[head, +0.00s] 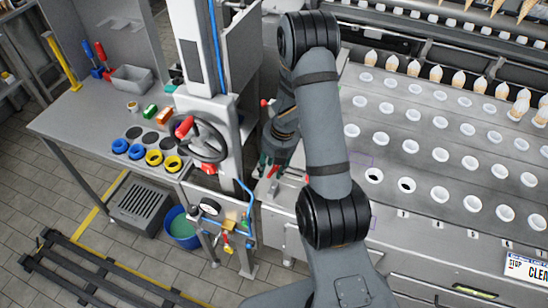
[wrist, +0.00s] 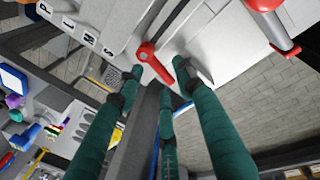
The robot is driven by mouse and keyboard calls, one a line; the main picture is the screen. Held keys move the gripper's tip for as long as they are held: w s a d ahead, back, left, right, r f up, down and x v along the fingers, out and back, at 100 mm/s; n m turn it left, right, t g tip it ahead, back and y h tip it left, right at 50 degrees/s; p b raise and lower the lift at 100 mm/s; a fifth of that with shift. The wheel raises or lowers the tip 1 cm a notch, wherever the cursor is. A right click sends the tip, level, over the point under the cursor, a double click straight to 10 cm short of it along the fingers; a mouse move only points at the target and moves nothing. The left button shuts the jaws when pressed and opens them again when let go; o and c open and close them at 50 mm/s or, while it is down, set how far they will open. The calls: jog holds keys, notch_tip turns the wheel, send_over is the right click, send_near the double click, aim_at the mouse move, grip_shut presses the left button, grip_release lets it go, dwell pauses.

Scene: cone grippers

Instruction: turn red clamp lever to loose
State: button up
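The red clamp lever (wrist: 152,62) shows in the wrist view on a pale metal surface, with its round hub at the upper left and its arm slanting down to the right. My gripper (wrist: 156,75) has dark green fingers. They are spread, with the lever between and just beyond the tips; I cannot tell if any finger touches it. In the head view my gripper (head: 266,163) is partly hidden behind my arm, close to red parts (head: 275,171) beside the machine. I cannot tell there which red part is the lever.
A larger red handle (wrist: 285,50) is at the upper right of the wrist view. Letter plates (wrist: 68,24) lie left of the lever. In the head view a handwheel (head: 204,140) stands left of my gripper, and a cone conveyor (head: 440,150) lies to the right.

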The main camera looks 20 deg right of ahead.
notch_tip(320, 180, up, 11)
jog(key=s+d, duration=0.1)
jog(key=shift+s+d+r, duration=0.15)
jog(key=shift+s+d, duration=0.15)
jog(key=shift+s, duration=0.1)
dwell(0.3)
jog(key=f, duration=0.4)
jog(key=w+a+f, duration=0.1)
jog(key=f, duration=0.6)
jog(key=shift+w+a+f, duration=0.3)
jog(key=shift+w+f, duration=0.05)
jog(key=shift+f, duration=0.05)
jog(key=shift+w, duration=0.1)
jog(key=shift+m, duration=0.3)
